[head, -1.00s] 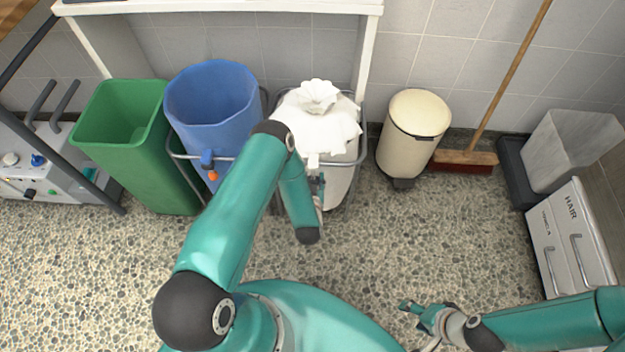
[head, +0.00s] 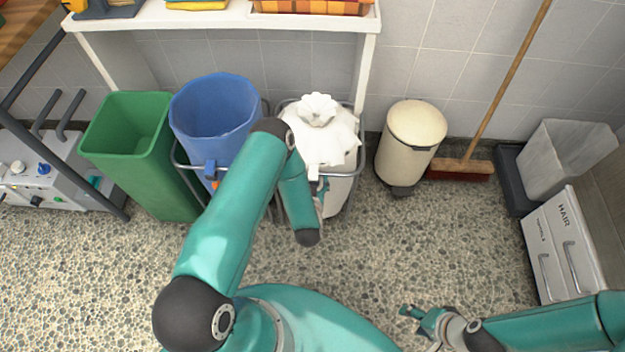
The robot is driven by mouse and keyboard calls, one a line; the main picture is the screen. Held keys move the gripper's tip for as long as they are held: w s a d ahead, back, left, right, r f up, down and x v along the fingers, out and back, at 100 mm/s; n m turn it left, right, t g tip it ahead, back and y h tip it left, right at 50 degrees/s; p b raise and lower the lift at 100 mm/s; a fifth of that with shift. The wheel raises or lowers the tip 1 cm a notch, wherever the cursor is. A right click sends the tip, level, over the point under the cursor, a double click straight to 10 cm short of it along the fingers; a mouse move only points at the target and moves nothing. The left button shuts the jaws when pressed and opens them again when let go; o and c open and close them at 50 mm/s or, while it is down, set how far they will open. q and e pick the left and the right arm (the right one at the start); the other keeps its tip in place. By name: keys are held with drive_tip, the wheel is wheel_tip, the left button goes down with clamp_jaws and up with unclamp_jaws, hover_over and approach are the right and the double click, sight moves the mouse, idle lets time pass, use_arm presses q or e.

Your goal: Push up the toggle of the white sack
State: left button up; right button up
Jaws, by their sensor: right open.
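The white sack (head: 343,138) hangs in a metal-framed stand, its white cloth gathered into a ruffled top (head: 318,109). A small white toggle (head: 314,172) shows at its front rim. My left gripper (head: 322,190) is at the front of the white sack, just below the toggle. It is small and partly hidden by its own wrist, so I cannot tell its jaw state or whether it touches the toggle. My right gripper (head: 418,314) is open and empty, low over the floor at the bottom right, far from the sack.
Further left is a green bin (head: 130,140). A cream pedal bin (head: 408,140) and a broom (head: 460,170) stand to the right. A white shelf (head: 230,18) overhangs behind.

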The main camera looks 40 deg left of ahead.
use_arm(q)
drive_tip(key=v, duration=1.2)
idle(0.5)
